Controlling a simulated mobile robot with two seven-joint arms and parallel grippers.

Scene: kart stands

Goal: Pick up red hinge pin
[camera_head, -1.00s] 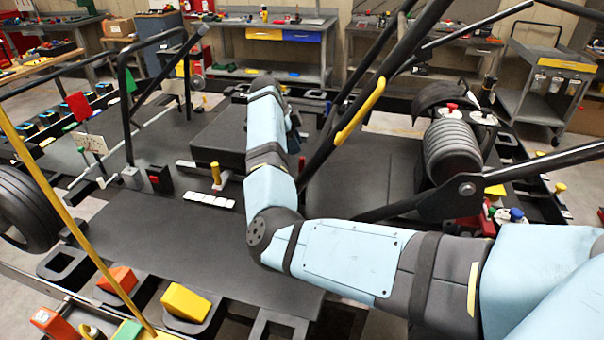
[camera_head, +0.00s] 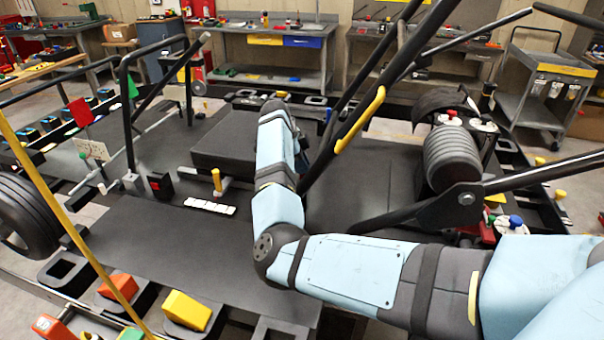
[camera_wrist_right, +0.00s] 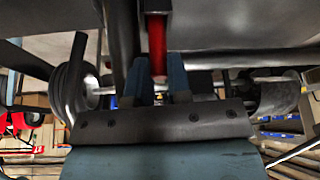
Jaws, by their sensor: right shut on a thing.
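A red hinge pin (camera_wrist_right: 157,45) stands between the fingertips in the right wrist view. Its upper end passes into a dark part at the top of that picture. My right gripper (camera_wrist_right: 158,84) is shut on the pin, with one blue-grey finger on each side of it. In the head view my light-blue right arm reaches in from the right and bends away over the kart. The pin cannot be made out in the head view. My left gripper is in neither view.
Black kart frame bars (camera_head: 375,85) rise just right of my right forearm, one with a yellow sleeve (camera_head: 360,120). A ribbed black cylinder (camera_head: 450,158) stands further right. The flat deck (camera_head: 150,235) at left is largely clear. Orange (camera_head: 118,287) and yellow (camera_head: 187,310) blocks sit in front.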

